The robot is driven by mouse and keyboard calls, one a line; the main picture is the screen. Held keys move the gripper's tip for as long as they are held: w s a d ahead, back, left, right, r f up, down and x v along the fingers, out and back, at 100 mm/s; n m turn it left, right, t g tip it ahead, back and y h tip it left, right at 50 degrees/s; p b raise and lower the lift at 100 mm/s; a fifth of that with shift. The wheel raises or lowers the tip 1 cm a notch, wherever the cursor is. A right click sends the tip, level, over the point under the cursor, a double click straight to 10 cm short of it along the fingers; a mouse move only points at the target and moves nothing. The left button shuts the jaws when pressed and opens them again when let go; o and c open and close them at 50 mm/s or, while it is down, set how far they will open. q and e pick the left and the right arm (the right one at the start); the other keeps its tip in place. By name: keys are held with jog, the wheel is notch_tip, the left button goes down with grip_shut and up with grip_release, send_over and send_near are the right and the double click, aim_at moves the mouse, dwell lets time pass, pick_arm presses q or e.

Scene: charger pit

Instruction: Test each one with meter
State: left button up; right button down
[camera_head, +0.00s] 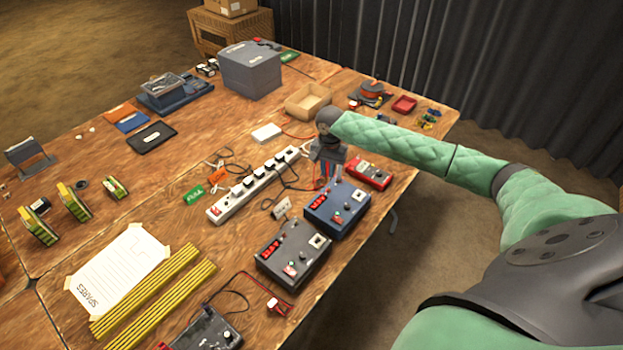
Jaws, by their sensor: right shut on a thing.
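My right gripper (325,172) points down just behind the blue-grey meter box (350,197). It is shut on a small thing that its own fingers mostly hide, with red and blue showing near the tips. A dark grey meter box (270,248) with a small panel, knob and red button stands nearer, and a red device (368,174) lies to the right. A white power strip (232,203) holds several dark chargers with cords. A small white plug-like piece (282,207) lies beside the boxes. My left gripper is out of view.
Another dark box (207,331) is cut by the bottom edge, with a red lead nearby. Yellow strips (150,300) and a white SPARES sheet (112,270) lie left.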

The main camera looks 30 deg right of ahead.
jog(key=shift+w+d+f+m+b, duration=0.2)
jog(key=shift+d+f+m+b, duration=0.15)
jog(key=shift+f+b, duration=0.25)
jog(key=shift+w+d+f+m+b, duration=0.25)
jog(key=shift+d+f+m+b, duration=0.1)
jog(key=shift+f+b, duration=0.25)
jog(key=shift+w+d+f+m+b, duration=0.2)
jog(key=shift+d+f+m+b, duration=0.15)
jog(key=shift+f+b, duration=0.85)
jog(key=shift+b, duration=0.05)
jog(key=shift+f, duration=0.85)
pick_arm(q)
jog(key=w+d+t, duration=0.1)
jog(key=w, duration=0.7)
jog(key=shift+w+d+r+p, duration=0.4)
jog(key=shift+p, duration=0.05)
